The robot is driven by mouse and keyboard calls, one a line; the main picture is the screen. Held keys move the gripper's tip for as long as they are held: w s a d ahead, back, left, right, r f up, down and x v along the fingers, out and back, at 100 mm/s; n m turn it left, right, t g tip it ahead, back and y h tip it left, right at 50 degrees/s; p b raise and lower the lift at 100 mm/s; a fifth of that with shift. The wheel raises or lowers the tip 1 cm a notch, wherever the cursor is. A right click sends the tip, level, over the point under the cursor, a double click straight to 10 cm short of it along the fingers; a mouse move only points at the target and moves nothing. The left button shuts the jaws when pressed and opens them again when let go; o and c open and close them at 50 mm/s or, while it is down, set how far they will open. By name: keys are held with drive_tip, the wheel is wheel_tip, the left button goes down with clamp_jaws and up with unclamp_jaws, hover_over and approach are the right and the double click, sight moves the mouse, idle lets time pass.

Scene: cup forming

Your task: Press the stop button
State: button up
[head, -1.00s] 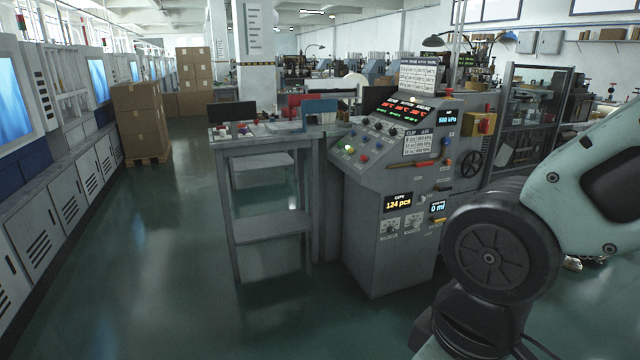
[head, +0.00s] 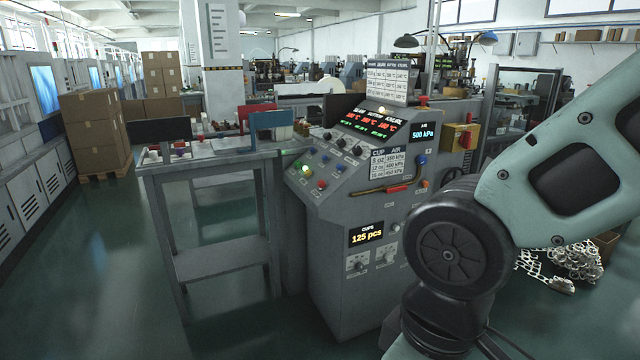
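The grey control cabinet (head: 340,240) of the cup machine stands in the middle of the head view. Its sloped panel carries a lit green button (head: 305,170), a red button (head: 322,184) below it, and several other small coloured buttons and black knobs. A yellow box (head: 459,137) with a red knob or button (head: 466,138) is on the right. The labels by the buttons are too small to read, so I cannot tell which red one is the stop button. My gripper is out of view; only my arm links show at the right.
A grey table (head: 205,160) with small coloured parts and dark screens adjoins the cabinet on the left. The counter (head: 366,234) reads 125 pcs. Stacked cartons (head: 95,130) stand at the back left. White rings (head: 575,258) lie on the floor at right. Green floor is free at left.

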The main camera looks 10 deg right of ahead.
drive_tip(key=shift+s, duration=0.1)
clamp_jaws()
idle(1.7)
